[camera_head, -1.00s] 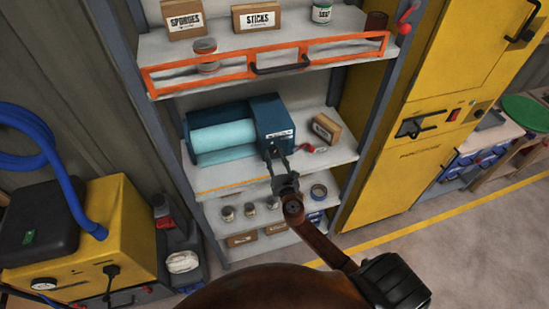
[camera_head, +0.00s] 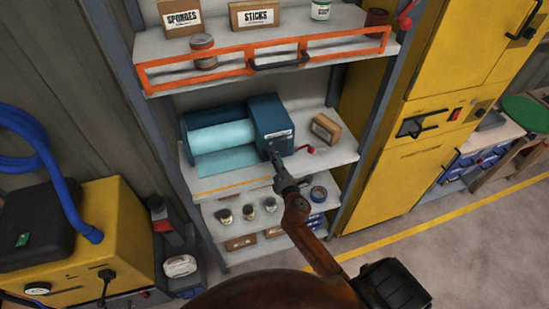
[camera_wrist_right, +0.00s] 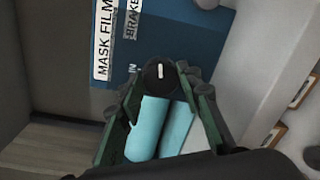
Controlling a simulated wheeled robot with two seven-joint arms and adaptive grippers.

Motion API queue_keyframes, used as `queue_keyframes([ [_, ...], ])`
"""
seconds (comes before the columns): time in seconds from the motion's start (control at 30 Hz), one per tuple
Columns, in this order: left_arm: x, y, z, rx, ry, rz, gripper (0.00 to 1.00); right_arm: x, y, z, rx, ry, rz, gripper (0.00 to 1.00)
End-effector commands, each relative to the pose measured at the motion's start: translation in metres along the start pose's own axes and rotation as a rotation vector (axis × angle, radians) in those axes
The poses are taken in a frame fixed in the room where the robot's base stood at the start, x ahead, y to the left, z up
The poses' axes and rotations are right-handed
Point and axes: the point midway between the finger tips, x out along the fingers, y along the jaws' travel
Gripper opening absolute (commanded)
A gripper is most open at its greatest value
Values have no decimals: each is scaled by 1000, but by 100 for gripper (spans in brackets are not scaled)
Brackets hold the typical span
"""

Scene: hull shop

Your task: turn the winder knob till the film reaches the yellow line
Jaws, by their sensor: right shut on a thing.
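The blue film winder (camera_head: 266,115) stands on the middle shelf, with a pale teal roll (camera_head: 222,136) at its left. A sheet of film (camera_head: 228,161) lies out from the roll on the shelf. A narrow strip of bare shelf shows between its front edge and the yellow line (camera_head: 225,189). The round black winder knob (camera_wrist_right: 160,75), with an upright white mark, shows in the right wrist view. My right gripper (camera_head: 275,156) is shut on the knob at the winder's front; its fingers also flank the knob in the wrist view (camera_wrist_right: 162,80). My left gripper is out of view.
A small carton (camera_head: 326,128) and a red-knobbed lever (camera_head: 310,149) are right of the winder. An orange-framed rail (camera_head: 265,62) fronts the shelf above. Several jars (camera_head: 248,212) stand on the shelf below. Steel uprights (camera_head: 365,125) bound the rack.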

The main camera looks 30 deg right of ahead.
Motion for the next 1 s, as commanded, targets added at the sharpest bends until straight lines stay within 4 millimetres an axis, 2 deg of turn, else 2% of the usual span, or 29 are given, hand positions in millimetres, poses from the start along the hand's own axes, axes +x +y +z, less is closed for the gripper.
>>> queue_keyframes([
  [0.47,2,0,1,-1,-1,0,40,0,-3,-1,455,26,3,8],
  [1.0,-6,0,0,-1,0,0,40,0,-4,-1,966,55,9,8],
])
